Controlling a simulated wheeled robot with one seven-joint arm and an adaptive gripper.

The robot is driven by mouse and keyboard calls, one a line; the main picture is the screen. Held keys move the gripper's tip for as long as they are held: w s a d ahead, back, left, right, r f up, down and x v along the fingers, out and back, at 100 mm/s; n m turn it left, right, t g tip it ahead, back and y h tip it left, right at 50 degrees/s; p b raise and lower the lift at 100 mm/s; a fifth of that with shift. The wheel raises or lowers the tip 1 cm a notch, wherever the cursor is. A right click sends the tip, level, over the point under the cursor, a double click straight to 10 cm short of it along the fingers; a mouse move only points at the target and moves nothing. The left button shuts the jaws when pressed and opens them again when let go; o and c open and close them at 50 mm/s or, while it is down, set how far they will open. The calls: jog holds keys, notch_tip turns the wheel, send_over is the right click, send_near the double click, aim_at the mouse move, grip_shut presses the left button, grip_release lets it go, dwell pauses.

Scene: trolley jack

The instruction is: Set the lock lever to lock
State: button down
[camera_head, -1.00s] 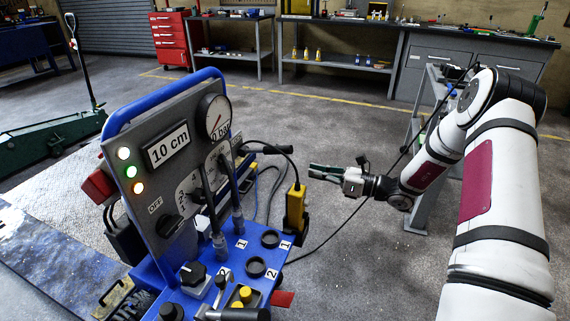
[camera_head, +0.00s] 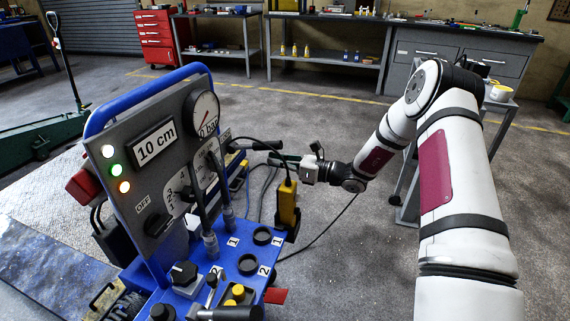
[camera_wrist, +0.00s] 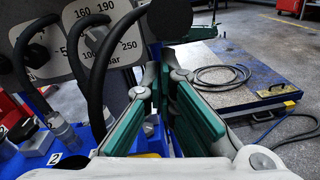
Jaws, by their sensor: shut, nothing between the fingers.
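The blue console (camera_head: 225,283) with its grey gauge panel (camera_head: 165,185) stands at the centre left of the head view. A small lever with a black knob (camera_head: 212,281) rises near its front edge, beside yellow buttons (camera_head: 237,292). No lock marking is legible, so I cannot tell which control is the lock lever. My gripper (camera_head: 276,160), with green finger pads, is shut and empty beyond the console's right side, apart from that small lever. In the wrist view my gripper (camera_wrist: 163,105) points past the panel; black hoses (camera_wrist: 95,75) are close on its left.
A yellow pendant (camera_head: 288,205) hangs at the console's right side, close to my gripper. A black cable (camera_head: 325,232) trails over the floor. A green trolley jack (camera_head: 45,138) stands at the left. Workbenches line the back wall.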

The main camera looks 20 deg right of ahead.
jog(key=shift+a, duration=0.1)
dwell(0.3)
jog(key=shift+r+g+h+p, duration=0.3)
jog(key=shift+r+p, duration=0.25)
jog(key=shift+p, duration=0.05)
